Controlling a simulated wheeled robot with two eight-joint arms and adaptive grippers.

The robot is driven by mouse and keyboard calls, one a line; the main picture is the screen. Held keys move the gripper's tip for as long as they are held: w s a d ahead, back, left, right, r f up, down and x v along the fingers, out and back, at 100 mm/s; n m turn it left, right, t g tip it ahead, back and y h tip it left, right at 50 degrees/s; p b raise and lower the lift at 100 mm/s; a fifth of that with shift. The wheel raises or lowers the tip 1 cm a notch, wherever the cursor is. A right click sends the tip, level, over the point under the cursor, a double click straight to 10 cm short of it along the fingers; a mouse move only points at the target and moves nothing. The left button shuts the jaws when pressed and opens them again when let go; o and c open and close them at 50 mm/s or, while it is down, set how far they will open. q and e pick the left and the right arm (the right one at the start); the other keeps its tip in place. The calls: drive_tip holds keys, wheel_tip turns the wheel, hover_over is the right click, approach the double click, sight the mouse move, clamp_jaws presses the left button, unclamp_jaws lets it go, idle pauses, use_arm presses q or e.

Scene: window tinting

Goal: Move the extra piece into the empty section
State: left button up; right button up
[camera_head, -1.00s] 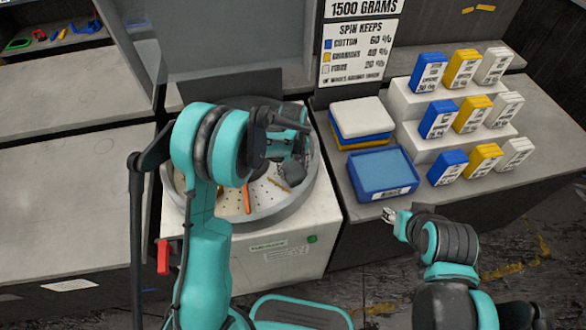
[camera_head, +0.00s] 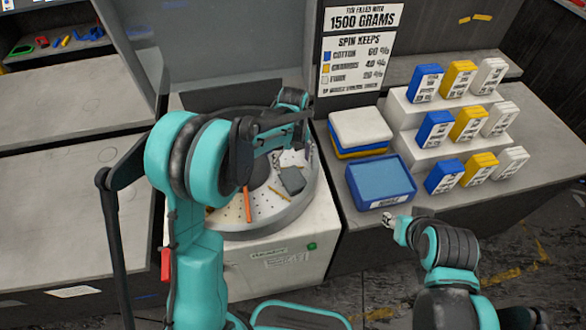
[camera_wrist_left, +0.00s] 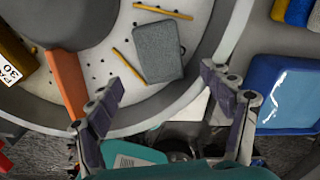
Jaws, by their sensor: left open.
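A round drum (camera_head: 283,219) with a perforated floor is split by an orange divider (camera_head: 246,204), which also shows in the left wrist view (camera_wrist_left: 67,82). A grey block (camera_head: 292,181) lies on the drum floor; it shows in the left wrist view (camera_wrist_left: 158,52) between thin yellow strips (camera_wrist_left: 128,67). My left gripper (camera_wrist_left: 163,80) is open and empty, its fingers spread on either side of the block's near end in that view. I cannot tell its height above the block. My right gripper (camera_head: 390,220) hangs in front of the right counter; its jaws are too small to read.
A blue tray (camera_head: 380,182) and a stack of coloured pads (camera_head: 360,130) stand right of the drum. Several blue, yellow and white boxes (camera_head: 468,125) fill white steps. A dark hub (camera_wrist_left: 75,20) rises from the drum's middle. The left counter (camera_head: 70,190) is largely clear.

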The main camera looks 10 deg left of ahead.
use_arm(q)
drive_tip(key=s+a+r+n+t, duration=0.3)
drive_tip(key=s+r+n, duration=0.6)
drive_tip(key=r+n, duration=0.25)
drive_tip(key=s+a+r+n+t, duration=0.2)
drive_tip(key=s+a+n+t, duration=0.1)
drive_tip(key=s+n, duration=0.9)
drive_tip(key=n+t, duration=0.1)
drive_tip(key=n, duration=0.4)
drive_tip(key=shift+s+a, duration=0.15)
drive_tip(key=shift+s, duration=0.1)
wheel_tip(320, 180, down, 3)
drive_tip(key=shift+r+b, duration=0.15)
drive_tip(key=shift+b, duration=1)
